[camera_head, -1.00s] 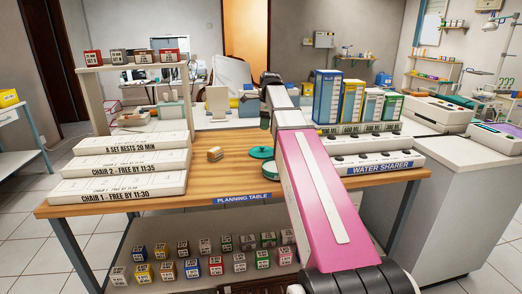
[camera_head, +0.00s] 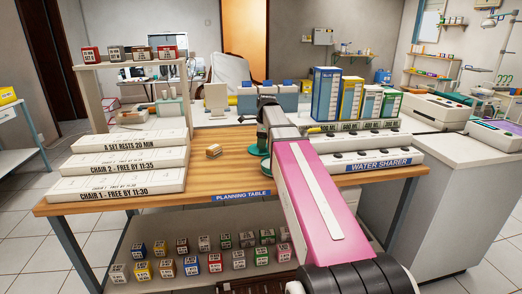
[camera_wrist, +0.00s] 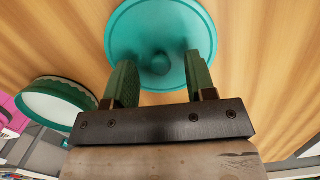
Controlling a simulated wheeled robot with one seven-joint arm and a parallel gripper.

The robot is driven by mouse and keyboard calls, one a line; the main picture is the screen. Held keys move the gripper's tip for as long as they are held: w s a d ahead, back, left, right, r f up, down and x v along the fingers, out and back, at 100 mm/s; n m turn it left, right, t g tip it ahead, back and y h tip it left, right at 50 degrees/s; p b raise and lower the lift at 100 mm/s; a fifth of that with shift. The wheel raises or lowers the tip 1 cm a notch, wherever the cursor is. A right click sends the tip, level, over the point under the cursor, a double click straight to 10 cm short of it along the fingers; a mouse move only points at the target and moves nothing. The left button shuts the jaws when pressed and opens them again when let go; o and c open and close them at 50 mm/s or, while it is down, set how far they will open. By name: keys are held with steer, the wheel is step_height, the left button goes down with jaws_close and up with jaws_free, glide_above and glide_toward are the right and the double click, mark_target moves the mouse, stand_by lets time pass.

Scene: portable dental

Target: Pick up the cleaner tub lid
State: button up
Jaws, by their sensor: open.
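The cleaner tub lid is a round teal disc with a small knob in its middle, lying on the wooden table; it fills the top middle of the wrist view (camera_wrist: 160,28). In the head view the lid (camera_head: 256,151) shows partly beside my arm. My gripper (camera_wrist: 163,65) is open, pointing down over the lid, with one green-padded finger on each side of the knob. I cannot tell whether the fingers touch the lid. The open green tub (camera_wrist: 55,105) with pale contents stands left of the gripper in the wrist view. My arm mostly hides it in the head view.
A small tan block (camera_head: 214,152) lies left of the lid on the planning table (camera_head: 215,180). Stacked white chair boards (camera_head: 120,187) fill the table's left side. The white water sharer rack (camera_head: 365,158) with upright boxes stands right. Table between is mostly clear.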

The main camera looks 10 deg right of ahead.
steer(key=shift+f, duration=0.4)
jaws_close()
steer(key=shift+r, duration=0.15)
